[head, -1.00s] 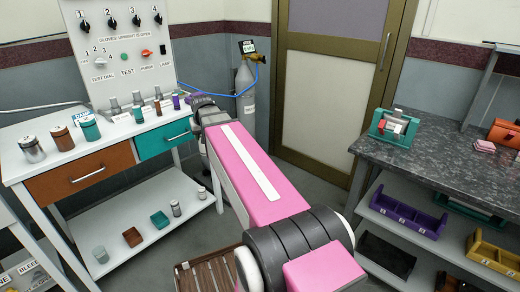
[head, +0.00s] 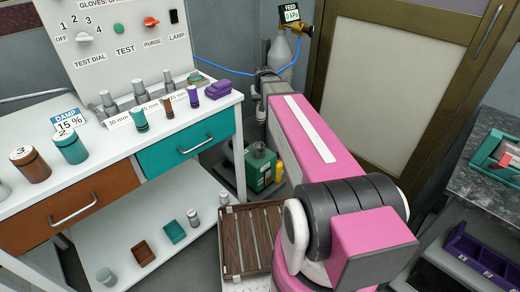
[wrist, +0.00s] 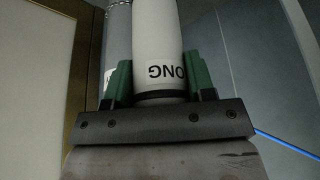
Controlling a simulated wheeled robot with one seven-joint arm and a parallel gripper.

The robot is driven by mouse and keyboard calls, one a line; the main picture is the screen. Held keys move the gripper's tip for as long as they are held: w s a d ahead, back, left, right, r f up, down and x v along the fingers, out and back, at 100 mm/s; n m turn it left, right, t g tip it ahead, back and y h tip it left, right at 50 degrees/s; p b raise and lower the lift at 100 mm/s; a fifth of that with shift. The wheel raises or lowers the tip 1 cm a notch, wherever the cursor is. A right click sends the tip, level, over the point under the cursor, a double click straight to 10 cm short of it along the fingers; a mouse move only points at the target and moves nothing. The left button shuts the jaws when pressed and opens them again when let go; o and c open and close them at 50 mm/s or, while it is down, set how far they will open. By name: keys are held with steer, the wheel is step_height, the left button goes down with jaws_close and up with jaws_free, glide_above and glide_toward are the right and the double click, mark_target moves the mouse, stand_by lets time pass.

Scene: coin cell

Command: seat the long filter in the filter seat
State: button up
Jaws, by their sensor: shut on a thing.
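My gripper (wrist: 160,80) has green fingers and is shut on a white cylinder, the long filter (wrist: 158,32), in the wrist view. The letters "ONG" show upside down on it, and a dark band runs round it at the fingers. Its far end is out of that view. In the head view my pink arm reaches away from me beside the gas bottle, and it hides the gripper and filter. I cannot make out the filter seat for sure in either view.
A white bench (head: 108,152) with a teal drawer (head: 190,147) stands left, bearing canisters and small cylinders. A green unit (head: 258,170) and a slatted wooden crate (head: 240,243) lie low beside my arm. A grey gas bottle (head: 281,62) stands behind. A dark counter (head: 490,145) is at right.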

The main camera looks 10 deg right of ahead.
mark_target(259, 120)
steer(key=shift+s+f+x, duration=0.3)
steer(key=shift+s+x, duration=0.45)
steer(key=shift+x, duration=3.25)
steer(key=shift+s+f+x, duration=0.3)
steer(key=shift+s+x, duration=0.5)
steer(key=shift+x, duration=3.25)
steer(key=shift+s+f+x, duration=0.35)
steer(key=shift+s+x, duration=0.4)
steer(key=shift+x, duration=3.25)
steer(key=shift+f, duration=0.15)
steer(key=o, duration=0.9)
steer(key=v, duration=1.2)
steer(key=s+g, duration=0.1)
steer(key=s, duration=0.6)
steer(key=s+r+g, duration=0.1)
steer(key=s+g, duration=0.1)
steer(key=s, duration=0.6)
steer(key=s+r+g, duration=0.1)
steer(key=s, duration=0.7)
steer(key=shift+w, duration=0.1)
